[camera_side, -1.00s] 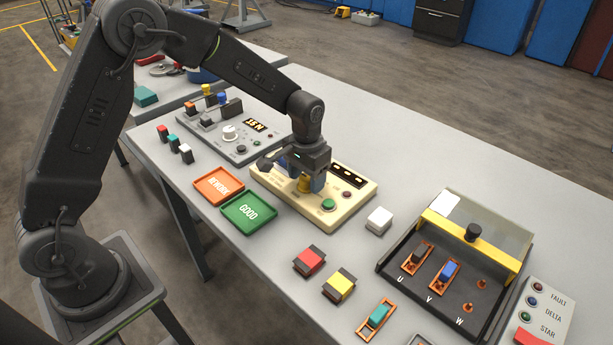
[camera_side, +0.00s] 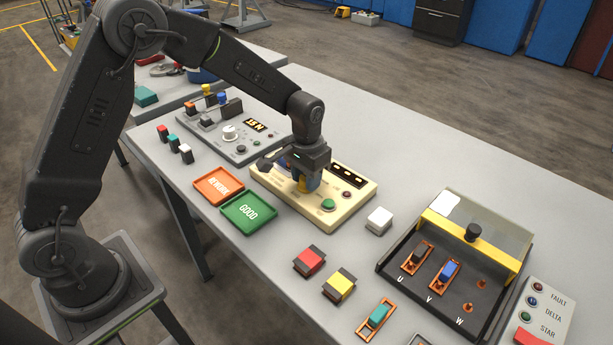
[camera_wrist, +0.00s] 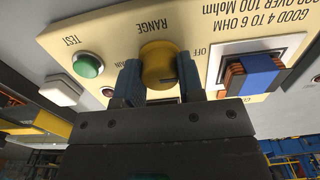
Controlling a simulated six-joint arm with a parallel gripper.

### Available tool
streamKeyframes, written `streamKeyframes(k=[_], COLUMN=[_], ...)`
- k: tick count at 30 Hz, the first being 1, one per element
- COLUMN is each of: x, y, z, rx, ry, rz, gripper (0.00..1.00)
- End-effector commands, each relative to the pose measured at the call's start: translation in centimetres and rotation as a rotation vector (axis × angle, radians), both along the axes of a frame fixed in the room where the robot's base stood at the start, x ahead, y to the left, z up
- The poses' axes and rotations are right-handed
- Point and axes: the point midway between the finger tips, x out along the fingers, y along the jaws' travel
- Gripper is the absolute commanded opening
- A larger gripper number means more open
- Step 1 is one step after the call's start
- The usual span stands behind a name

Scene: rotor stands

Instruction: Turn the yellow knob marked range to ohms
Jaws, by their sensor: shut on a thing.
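The yellow knob (camera_wrist: 158,66) sits on the cream tester panel (camera_wrist: 115,38), beside the word RANGE. In the wrist view my gripper (camera_wrist: 158,78) has its two blue fingers on either side of the knob, shut on it. The labels OFF and part of another word ending in "AIN" show beside the knob; the rest is hidden by the fingers. A dark mark shows on the knob's right side near the right finger. In the side view the panel (camera_side: 345,215) lies on the bench under my gripper (camera_side: 304,186), which mostly covers the knob.
A green TEST button (camera_wrist: 88,65) is close to the knob. A blue and copper part (camera_wrist: 252,75) sits in a white-framed nest on its other side. The REWORK tray (camera_side: 200,193) and GOOD tray (camera_side: 233,222) lie left of the panel. A white block (camera_side: 379,220) stands to its right.

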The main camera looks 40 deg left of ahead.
Motion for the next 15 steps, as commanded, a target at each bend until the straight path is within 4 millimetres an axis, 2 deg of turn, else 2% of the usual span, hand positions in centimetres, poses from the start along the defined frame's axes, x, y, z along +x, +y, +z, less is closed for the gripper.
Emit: streamKeyframes(k=[8, 15], x=[0.02, 0.02], y=[0.02, 0.02], z=[0.04, 0.04], rx=[-0.002, -0.002], ry=[0.0, 0.001], rz=[-0.119, -0.323], gripper=[0.12, 0.12])
